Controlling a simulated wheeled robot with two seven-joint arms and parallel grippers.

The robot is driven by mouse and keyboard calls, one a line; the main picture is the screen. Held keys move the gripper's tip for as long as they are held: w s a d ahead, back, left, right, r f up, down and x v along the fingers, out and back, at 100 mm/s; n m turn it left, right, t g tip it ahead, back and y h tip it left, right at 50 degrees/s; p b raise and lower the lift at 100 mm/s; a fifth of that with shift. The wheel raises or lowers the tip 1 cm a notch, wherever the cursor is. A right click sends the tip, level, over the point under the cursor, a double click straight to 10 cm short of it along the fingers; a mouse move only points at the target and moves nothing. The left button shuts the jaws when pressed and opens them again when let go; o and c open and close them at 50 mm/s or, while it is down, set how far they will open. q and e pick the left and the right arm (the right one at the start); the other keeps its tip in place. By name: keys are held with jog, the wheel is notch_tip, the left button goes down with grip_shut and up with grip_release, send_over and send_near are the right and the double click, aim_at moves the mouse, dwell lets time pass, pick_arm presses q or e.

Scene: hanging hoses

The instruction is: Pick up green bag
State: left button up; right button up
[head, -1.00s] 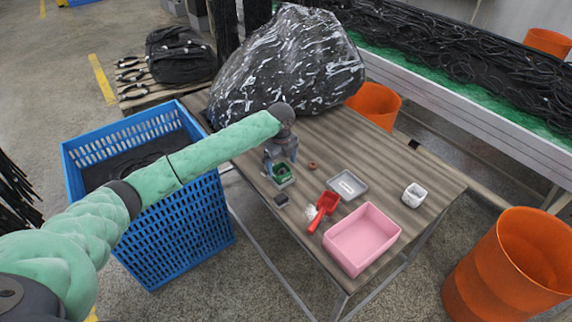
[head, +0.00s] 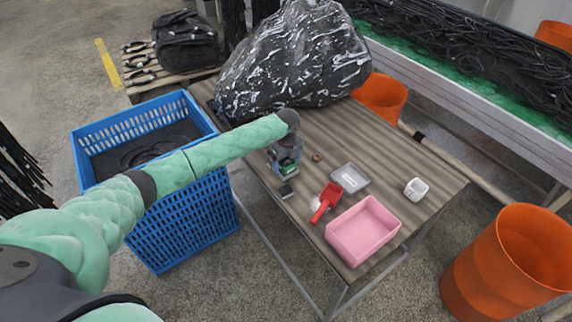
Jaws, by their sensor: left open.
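The green bag (head: 287,165) is a small dark green item on the wooden table, at the near left edge by the blue crate. My left gripper (head: 286,166) is directly above and around it, pointing down, with its jaws open. The gripper and wrist hide part of the bag, and I cannot tell whether the fingers touch it. My right gripper is not in view.
A big black bag (head: 295,60) lies behind. A blue crate (head: 185,225) stands left, orange barrels right.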

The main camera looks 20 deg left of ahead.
pick_arm(q)
jog(key=shift+f, duration=0.4)
jog(key=c, duration=1.1)
jog(key=shift+o, duration=0.2)
jog(key=shift+r, duration=0.2)
